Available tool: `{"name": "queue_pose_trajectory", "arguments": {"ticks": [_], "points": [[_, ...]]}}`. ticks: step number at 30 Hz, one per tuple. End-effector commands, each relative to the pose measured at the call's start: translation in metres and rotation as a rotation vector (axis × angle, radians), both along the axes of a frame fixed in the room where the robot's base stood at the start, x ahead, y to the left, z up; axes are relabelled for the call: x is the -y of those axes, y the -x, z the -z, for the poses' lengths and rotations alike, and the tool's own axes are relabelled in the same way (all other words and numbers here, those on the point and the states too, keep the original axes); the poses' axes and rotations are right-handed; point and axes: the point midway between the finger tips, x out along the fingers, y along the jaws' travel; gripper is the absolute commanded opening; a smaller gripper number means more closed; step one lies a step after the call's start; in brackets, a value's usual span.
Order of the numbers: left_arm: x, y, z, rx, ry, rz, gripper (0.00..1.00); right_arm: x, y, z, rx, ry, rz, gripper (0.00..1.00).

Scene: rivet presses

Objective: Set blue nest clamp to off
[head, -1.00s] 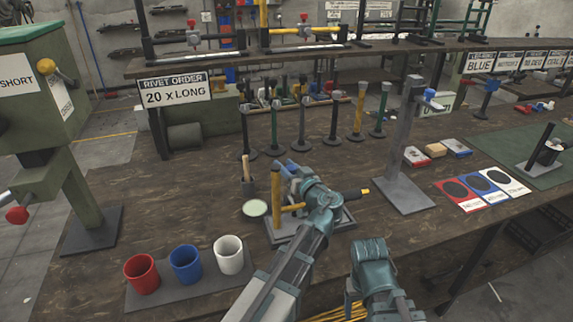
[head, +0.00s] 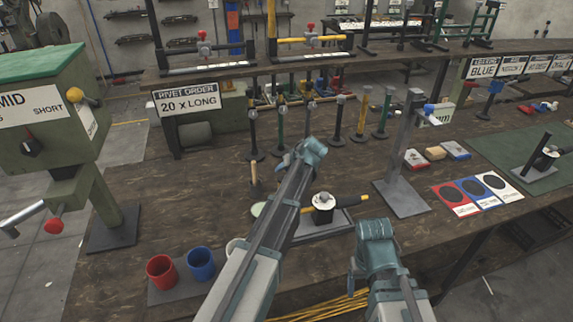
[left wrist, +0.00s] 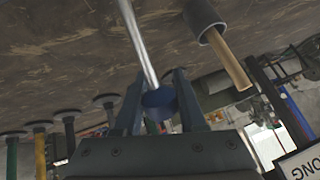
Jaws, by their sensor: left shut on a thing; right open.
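My left gripper (head: 290,160) is out over the bench, mostly hidden behind its own wrist in the head view. In the left wrist view it is shut on a blue cylindrical piece (left wrist: 159,102) at the end of a bare metal rod (left wrist: 141,45). The rod's far end is out of that frame. A black nest-like holder with a white top (head: 323,201) and a yellow handle (head: 350,202) stands right of my left arm. A blue knob (head: 430,108) is on a tall grey stand. I cannot tell which part is the named clamp. My right gripper (head: 354,272) is open, low and partly hidden.
A row of black, green and yellow posts (head: 338,120) stands behind. A dark cup with a wooden stick (left wrist: 212,35) is beside my left gripper. Red (head: 161,272) and blue (head: 200,263) cups are front left. A green press (head: 45,110) stands left.

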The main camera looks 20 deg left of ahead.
Motion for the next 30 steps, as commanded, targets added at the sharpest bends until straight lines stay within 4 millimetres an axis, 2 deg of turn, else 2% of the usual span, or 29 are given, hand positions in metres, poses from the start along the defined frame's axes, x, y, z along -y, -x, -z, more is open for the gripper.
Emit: {"name": "queue_pose_trajectory", "arguments": {"ticks": [1,9,29,30], "points": [[-0.002,-0.005,0.002,-0.022,0.017,-0.003,0.0,0.0,0.0,-0.001,0.0,0.0,0.0,0.75],[-0.004,-0.007,0.017,-0.056,0.04,0.001,0.0,0.0,0.0,0.008,0.0,0.0,0.0,0.75],[-0.004,-0.006,0.022,-0.058,0.043,0.0,0.0,0.0,0.0,0.012,0.0,0.0,0.0,0.75],[-0.004,-0.006,0.022,-0.058,0.043,0.0,0.44,0.0,0.0,0.012,0.0,0.0,0.0,0.75]]}}
